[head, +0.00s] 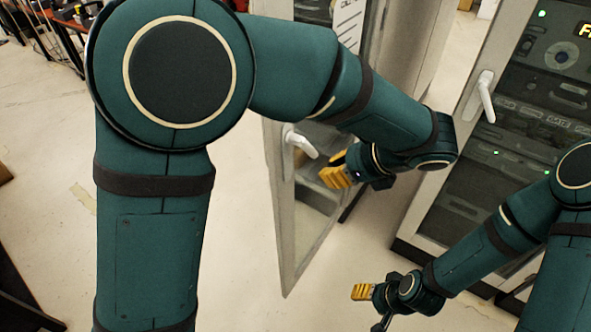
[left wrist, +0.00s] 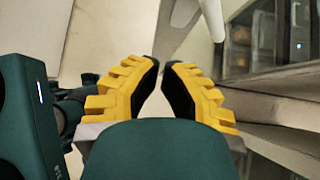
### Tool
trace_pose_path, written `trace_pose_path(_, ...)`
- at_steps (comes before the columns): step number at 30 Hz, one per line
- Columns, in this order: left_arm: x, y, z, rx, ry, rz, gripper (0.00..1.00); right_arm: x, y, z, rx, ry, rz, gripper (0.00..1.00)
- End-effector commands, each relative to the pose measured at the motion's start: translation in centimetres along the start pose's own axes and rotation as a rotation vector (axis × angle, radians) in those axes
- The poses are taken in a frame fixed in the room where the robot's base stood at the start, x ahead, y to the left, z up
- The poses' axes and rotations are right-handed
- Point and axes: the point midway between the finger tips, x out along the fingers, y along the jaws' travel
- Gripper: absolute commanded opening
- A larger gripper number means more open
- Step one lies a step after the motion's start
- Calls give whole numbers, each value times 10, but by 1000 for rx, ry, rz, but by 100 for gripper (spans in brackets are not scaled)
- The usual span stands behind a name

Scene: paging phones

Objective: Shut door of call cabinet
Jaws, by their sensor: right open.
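A tall glass door (head: 284,215) with a pale frame stands swung open in the head view, its near edge towards me. It has a white lever handle (head: 300,144). The cabinet body (head: 425,45) behind is partly hidden by my left arm. My left gripper (head: 338,172) is just right of the handle, over the glass; I cannot tell if it touches the door. In the left wrist view its fingertips (left wrist: 160,65) nearly meet with nothing between them, and a white handle (left wrist: 212,18) is beyond them. My right gripper (head: 368,305) is open and empty, low over the floor.
A second cabinet (head: 455,120) with dark equipment and green lights stands at the right, its door shut, with a white handle (head: 487,97). A cluttered bench (head: 60,20) is at the far left. The pale floor (head: 235,240) left of the open door is clear.

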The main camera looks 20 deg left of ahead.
Motion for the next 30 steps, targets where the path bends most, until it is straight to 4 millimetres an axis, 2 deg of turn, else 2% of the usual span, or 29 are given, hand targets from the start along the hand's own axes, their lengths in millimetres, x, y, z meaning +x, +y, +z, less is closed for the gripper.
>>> trace_pose_path(5, 15, 0, 1, 1, -7, 3, 0, 3, 1, 1, -1, -2, 0, 58)
trace_pose_path(19, 104, 1, 1, 1, -5, 6, 0, 16, 6, 8, -5, -15, -2, 58)
trace_pose_path(24, 118, 1, 20, -2, -4, 3, 0, 16, 6, 8, -5, -16, -2, 58)
trace_pose_path(30, 127, 1, 29, -1, -4, 3, 0, 17, 6, 8, -5, -17, -2, 58)
